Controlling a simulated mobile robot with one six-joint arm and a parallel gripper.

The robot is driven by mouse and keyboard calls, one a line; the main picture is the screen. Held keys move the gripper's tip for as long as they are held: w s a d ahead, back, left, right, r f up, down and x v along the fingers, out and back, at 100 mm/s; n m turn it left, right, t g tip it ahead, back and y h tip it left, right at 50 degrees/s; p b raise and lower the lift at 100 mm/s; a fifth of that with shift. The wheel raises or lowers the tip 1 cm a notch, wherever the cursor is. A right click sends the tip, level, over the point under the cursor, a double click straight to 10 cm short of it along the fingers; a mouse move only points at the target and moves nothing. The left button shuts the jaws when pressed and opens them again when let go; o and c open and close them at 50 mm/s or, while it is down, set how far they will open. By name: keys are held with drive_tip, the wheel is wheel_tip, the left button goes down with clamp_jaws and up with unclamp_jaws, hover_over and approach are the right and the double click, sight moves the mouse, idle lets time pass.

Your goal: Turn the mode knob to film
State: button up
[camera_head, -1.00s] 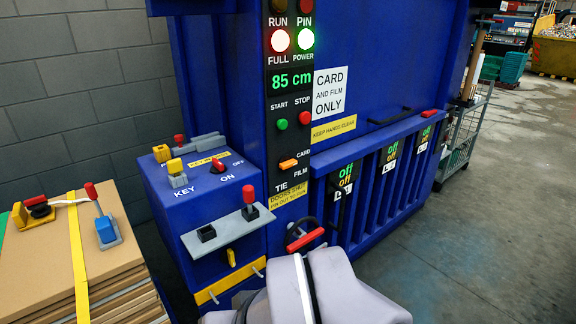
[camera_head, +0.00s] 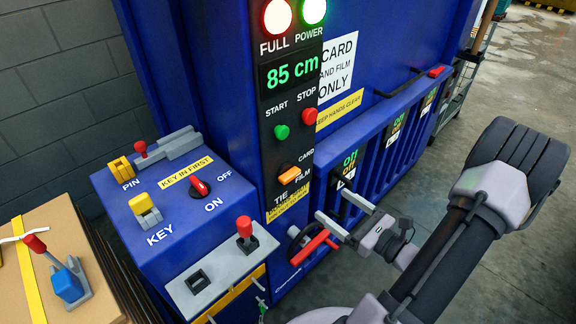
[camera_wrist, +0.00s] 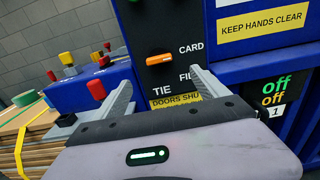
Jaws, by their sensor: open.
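The mode knob is an orange bar (camera_head: 289,175) on the black control panel, with the labels CARD, FILM and TIE around it. It also shows in the wrist view (camera_wrist: 160,59), lying nearly level with its right end towards the lettering; I cannot tell exactly which label it points at. My gripper (camera_head: 332,203) is open and empty, to the right of and below the knob in the head view. In the wrist view, its two fingertips (camera_wrist: 161,77) are spread on either side of the knob's line, apart from it. One finger partly covers FILM.
A red handle (camera_head: 310,248) is close below my gripper. Green start (camera_head: 282,132) and red stop (camera_head: 309,116) buttons are above the knob. A blue box (camera_head: 150,235) with key, pin and red-topped levers juts out at left. Open floor lies right.

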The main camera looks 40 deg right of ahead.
sight(294, 177)
drive_tip(key=w, duration=0.5)
drive_tip(key=w+a+b, duration=0.1)
drive_tip(key=w, duration=0.9)
drive_tip(key=shift+a, duration=0.25)
drive_tip(key=c, duration=1.4)
drive_tip(key=m+p, duration=0.3)
drive_tip(key=m, duration=0.1)
drive_tip(key=shift+d+r, duration=0.1)
drive_tip(key=shift+f+m+p, duration=0.2)
drive_tip(key=shift+m+p, duration=1.05)
drive_tip(key=shift+m, duration=1.05)
